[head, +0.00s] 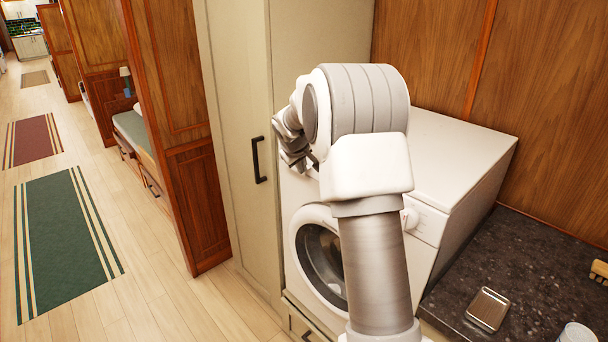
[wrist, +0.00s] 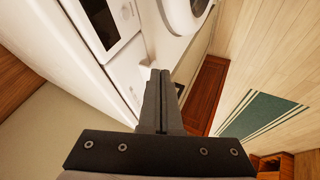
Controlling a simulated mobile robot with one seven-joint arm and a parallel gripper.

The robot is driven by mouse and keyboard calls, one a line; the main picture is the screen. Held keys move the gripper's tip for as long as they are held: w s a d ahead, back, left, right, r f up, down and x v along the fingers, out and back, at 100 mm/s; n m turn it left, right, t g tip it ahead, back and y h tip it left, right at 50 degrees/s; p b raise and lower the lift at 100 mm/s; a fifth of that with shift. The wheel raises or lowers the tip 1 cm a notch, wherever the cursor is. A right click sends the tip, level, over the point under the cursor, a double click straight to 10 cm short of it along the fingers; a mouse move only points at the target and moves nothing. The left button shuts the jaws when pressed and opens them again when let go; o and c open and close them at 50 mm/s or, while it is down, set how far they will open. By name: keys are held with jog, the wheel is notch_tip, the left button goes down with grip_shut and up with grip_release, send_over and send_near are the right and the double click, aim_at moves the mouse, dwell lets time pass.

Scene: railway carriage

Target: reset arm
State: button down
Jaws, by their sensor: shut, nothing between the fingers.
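My arm rises in the middle of the head view and bends to the left in front of the washing machine (head: 455,160). The end of the arm is partly hidden behind its own links, and the fingertips cannot be made out there. In the wrist view my gripper (wrist: 160,75) has its two dark fingers together, with nothing between them. The washing machine also shows in the wrist view, with its dark display panel (wrist: 100,20) and part of its round door (wrist: 185,14).
A tall pale cabinet (head: 235,130) with a black handle stands left of the washer. A dark counter (head: 530,270) at right holds a silver soap dish (head: 487,309) and a brush (head: 599,271). The corridor floor at left is open, with a green rug (head: 65,240) and a red rug (head: 32,140).

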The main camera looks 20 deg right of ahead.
jog(key=s+a+r, duration=0.8)
jog(key=s+r, duration=0.2)
jog(key=s, duration=0.3)
jog(key=s+a+y, duration=0.1)
jog(key=s+a, duration=0.2)
jog(key=s, duration=0.6)
jog(key=s+a+f+m+y, duration=0.1)
jog(key=s+a, duration=0.3)
jog(key=s, duration=0.5)
jog(key=s+a+f+m+y, duration=0.1)
jog(key=s+a+y, duration=0.1)
jog(key=s, duration=0.7)
jog(key=shift+s+a+g, duration=0.3)
jog(key=shift+a, duration=0.6)
